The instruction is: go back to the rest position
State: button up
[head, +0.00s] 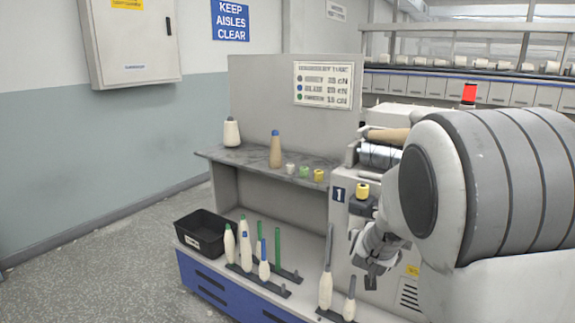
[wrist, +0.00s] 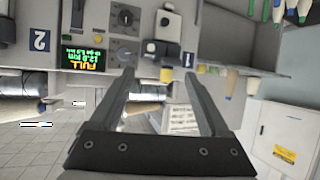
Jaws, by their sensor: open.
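My gripper (head: 374,278) hangs at the end of my arm at the right of the head view, in front of the machine panel marked 1 and above the lower ledge. In the wrist view, my gripper (wrist: 157,74) has its two fingers apart with nothing held between them. Cream bobbins (head: 246,252) stand on a dark peg rail (head: 258,280) to the left of my gripper, some with green or blue tops. A long cream bobbin (head: 326,285) and a shorter one (head: 349,300) stand nearer, at the front. My arm hides part of the machine.
A black bin (head: 201,236) sits at the ledge's left end. A yellow-topped part (head: 362,190) is close above my gripper. Open floor lies left.

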jog(key=s+a+r+n+g+y, duration=0.1)
jog(key=s+a+r+g+y, duration=0.15)
jog(key=s, duration=0.55)
jog(key=s+a+r+n+g+y, duration=0.15)
jog(key=s+a+r, duration=0.25)
jog(key=s, duration=0.4)
jog(key=s+g, duration=0.3)
jog(key=s, duration=1.5)
notch_tip(320, 180, up, 17)
jog(key=p, duration=1.7)
jog(key=shift+s+n, duration=0.35)
jog(key=shift+s, duration=0.05)
jog(key=shift+d+f, duration=0.1)
